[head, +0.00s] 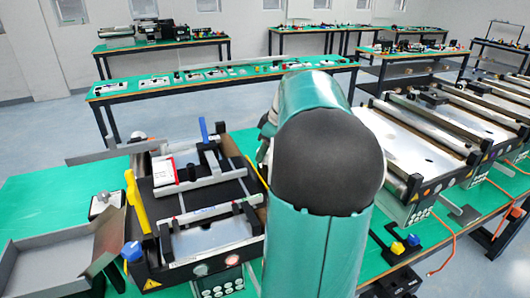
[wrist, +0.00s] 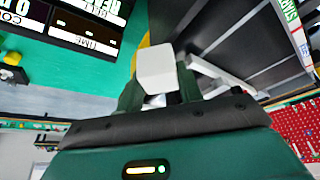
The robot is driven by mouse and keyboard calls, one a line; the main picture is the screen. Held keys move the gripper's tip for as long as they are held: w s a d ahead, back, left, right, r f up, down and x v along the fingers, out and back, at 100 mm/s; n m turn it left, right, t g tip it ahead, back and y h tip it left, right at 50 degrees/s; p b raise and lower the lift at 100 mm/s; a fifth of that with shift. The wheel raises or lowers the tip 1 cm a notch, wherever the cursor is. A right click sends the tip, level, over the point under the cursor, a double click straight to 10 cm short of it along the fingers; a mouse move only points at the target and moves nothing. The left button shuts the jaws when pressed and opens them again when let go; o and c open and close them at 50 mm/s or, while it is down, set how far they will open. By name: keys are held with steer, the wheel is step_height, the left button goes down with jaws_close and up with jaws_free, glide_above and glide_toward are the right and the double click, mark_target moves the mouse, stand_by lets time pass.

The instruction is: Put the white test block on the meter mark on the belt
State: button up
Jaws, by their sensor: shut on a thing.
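The white test block (wrist: 155,68) is a pale cube in the wrist view. My gripper (wrist: 160,88) is shut on it, with dark green fingers on either side. The dark belt (wrist: 240,32) lies to the right of the block in that view. A printed strip (wrist: 288,14) with green "START" lettering runs beside the belt. I cannot make out the meter mark. In the head view my arm fills the middle, and the gripper and block are hidden.
In the head view a small conveyor (head: 212,241) stands on the green table left of my arm, beside a grey tray (head: 50,262). Larger conveyors (head: 420,150) stand to the right. In the wrist view a dark counter display (wrist: 88,25) is at upper left.

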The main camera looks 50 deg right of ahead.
steer(key=shift+r, duration=0.5)
steer(key=s+a+r, duration=0.9)
steer(key=s+r, duration=0.1)
steer(key=r, duration=0.1)
steer(key=shift+s+a+r, duration=0.2)
steer(key=shift+r, duration=0.05)
steer(key=shift+a, duration=0.1)
